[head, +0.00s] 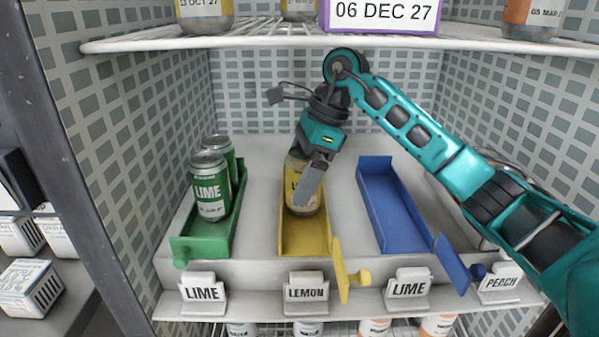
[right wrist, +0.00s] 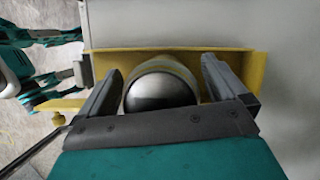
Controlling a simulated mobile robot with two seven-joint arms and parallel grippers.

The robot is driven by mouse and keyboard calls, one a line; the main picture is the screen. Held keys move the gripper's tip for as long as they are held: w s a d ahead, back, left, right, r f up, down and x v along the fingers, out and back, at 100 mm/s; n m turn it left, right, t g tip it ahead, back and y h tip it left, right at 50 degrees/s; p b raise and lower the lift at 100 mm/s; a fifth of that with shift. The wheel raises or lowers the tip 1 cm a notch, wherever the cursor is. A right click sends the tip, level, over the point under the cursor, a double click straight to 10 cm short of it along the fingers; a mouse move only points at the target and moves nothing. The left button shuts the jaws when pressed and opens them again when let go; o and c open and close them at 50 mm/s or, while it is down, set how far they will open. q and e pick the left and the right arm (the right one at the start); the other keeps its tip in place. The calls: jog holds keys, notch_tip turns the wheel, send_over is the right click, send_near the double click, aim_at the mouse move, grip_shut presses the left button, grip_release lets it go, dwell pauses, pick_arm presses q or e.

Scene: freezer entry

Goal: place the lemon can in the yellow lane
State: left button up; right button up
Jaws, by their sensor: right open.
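The yellow lemon can (head: 294,186) stands upright in the yellow lane (head: 303,238), towards its back half. The can's round metal end (right wrist: 160,92) shows in the right wrist view, with yellow lane walls around it. My right gripper (head: 306,184) reaches down over the can. Its jaws are open, with one finger on each side of the can and small gaps visible in the right wrist view. In the head view one finger covers part of the label. My left gripper is not identifiable in either view.
The yellow lane's front gate (head: 340,270) stands swung open to the right. The green lane (head: 207,246) at left holds green lime cans (head: 211,190). The blue lane (head: 385,200) at right is empty, its gate (head: 449,263) open.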

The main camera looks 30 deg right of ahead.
jog(key=shift+r, duration=0.25)
jog(key=s+d, duration=0.1)
jog(key=d, duration=0.3)
jog(key=s+d+b, duration=0.1)
jog(key=d, duration=0.3)
jog(key=s+d, duration=0.1)
jog(key=d, duration=0.3)
jog(key=shift+s+r+b, duration=0.25)
jog(key=shift+r+b, duration=0.05)
jog(key=shift+r, duration=0.1)
jog(key=shift+a, duration=0.1)
